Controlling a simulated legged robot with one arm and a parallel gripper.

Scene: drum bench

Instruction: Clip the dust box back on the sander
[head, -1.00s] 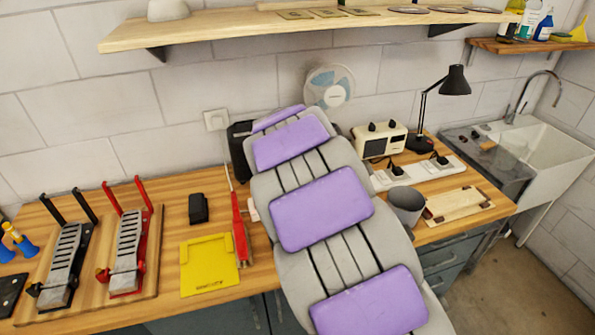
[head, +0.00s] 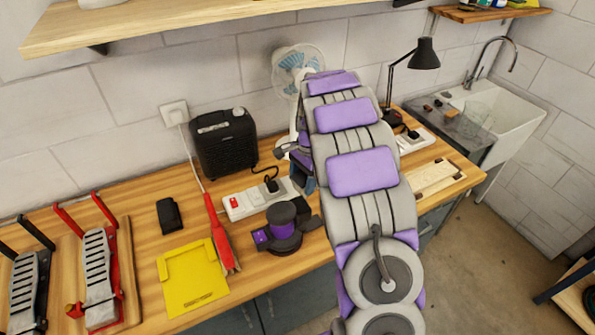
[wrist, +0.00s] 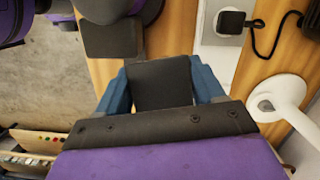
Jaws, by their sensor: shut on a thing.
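The sander (head: 283,228), dark with a purple middle and round base, sits on the bench below the power strip. Part of it shows at the top left of the wrist view (wrist: 105,10), with a flat dark piece (wrist: 110,40) on its near side. My gripper (wrist: 160,72) has blue fingers shut on a dark grey block (wrist: 160,85), which looks like the dust box. In the head view my gripper (head: 305,178) is right of the sander, apart from it, and my arm mostly hides it. The held block is not clear there.
A power strip (head: 257,199) and black speaker-like box (head: 223,142) stand behind the sander. A red brush (head: 221,236), yellow plate (head: 193,277) and small black item (head: 169,214) lie left. The fan (head: 297,66) stands close behind my gripper; its white base shows in the wrist view (wrist: 280,100).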

